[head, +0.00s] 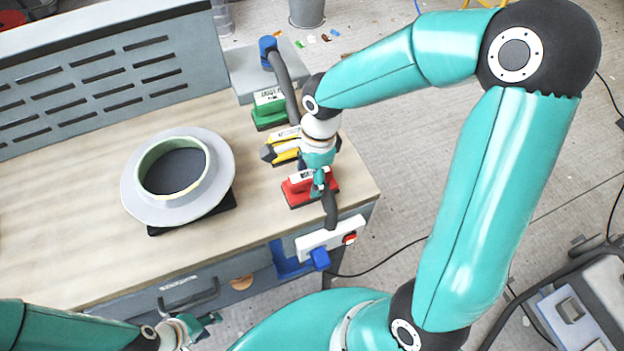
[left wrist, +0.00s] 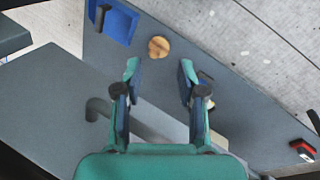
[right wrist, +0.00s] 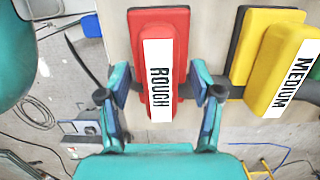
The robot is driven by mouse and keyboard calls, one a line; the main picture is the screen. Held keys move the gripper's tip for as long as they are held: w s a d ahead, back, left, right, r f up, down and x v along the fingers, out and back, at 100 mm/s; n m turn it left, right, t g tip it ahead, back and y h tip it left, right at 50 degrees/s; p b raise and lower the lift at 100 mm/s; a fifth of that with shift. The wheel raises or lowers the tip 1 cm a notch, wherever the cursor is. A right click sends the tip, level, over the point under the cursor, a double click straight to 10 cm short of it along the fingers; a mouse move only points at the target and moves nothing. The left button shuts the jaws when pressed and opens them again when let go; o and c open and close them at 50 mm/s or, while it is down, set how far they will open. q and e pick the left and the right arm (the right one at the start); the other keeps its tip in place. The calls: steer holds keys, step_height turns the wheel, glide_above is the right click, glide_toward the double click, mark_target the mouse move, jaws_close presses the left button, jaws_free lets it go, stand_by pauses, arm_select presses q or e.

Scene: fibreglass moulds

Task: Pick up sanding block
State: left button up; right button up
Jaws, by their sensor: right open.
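A red sanding block (head: 297,190) lies near the right end of the bench. Its white label reads "ROUGH" in the right wrist view (right wrist: 160,60). A yellow block (head: 286,137) labelled "MEDIUM" (right wrist: 285,65) lies beside it, and a green block (head: 267,112) lies beyond. My right gripper (right wrist: 160,82) is open over the red block, with its fingers around the block's near end and nothing gripped. In the head view my right gripper (head: 322,183) partly hides the red block. My left gripper (head: 205,326) is open and empty at the bench front (left wrist: 158,78).
A round grey flanged mould (head: 135,195) stands on a dark base on the wooden bench (head: 60,230). A slotted panel (head: 100,70) runs along the back. A hose (head: 284,80) and a white power strip (head: 318,243) flank the blocks. The bench's left part is clear.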

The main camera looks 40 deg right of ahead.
mark_target(310, 174)
steer(key=shift+c, duration=0.2)
jaws_close()
steer(key=shift+r, duration=0.15)
step_height(310, 174, up, 20)
stand_by(0.6)
